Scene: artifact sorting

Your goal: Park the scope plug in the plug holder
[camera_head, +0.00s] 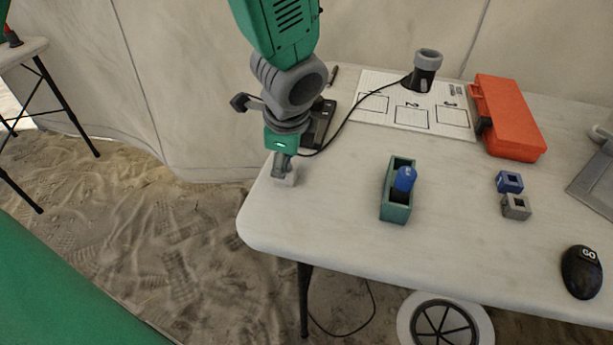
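My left gripper (283,165) points down at the table's left end, its fingers close together. A black cable runs from a dark scope with a grey rim (426,70) to these fingers, where the scope plug is mostly hidden between them. A small light grey block (287,178), which looks like the plug holder, stands on the table directly under the fingertips. I cannot tell whether the plug is inside the block or just above it. My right gripper is not in view.
A black device (320,124) lies just behind the gripper. A green box (395,212) holds a blue-topped item (404,179). The front-middle tabletop is clear.

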